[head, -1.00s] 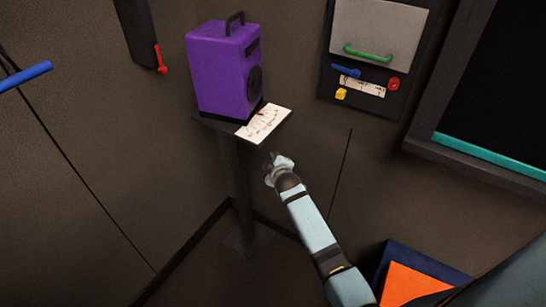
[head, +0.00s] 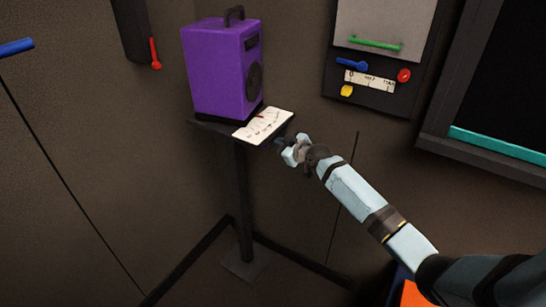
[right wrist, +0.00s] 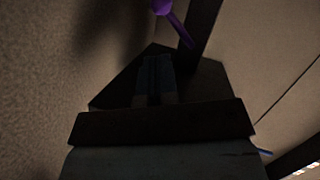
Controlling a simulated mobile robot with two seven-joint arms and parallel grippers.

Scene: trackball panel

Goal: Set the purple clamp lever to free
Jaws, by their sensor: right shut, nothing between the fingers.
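A purple lever (right wrist: 175,22) with a rounded knob shows at the top of the right wrist view, slanting down to the right against a dark post (right wrist: 203,28). No purple lever can be made out in the head view. My right gripper (head: 283,147) is just right of and below the stand's small dark shelf in the head view. Its fingers (right wrist: 155,72) are shut and empty in the dark right wrist view, below the lever in the picture and apart from it. My left gripper is not in view.
A purple speaker-like box (head: 215,70) and a white marked card (head: 264,126) sit on the stand's shelf (head: 203,122). A wall panel (head: 385,98) has a green handle, a blue lever and red and yellow knobs. A red lever (head: 155,54) hangs at upper left.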

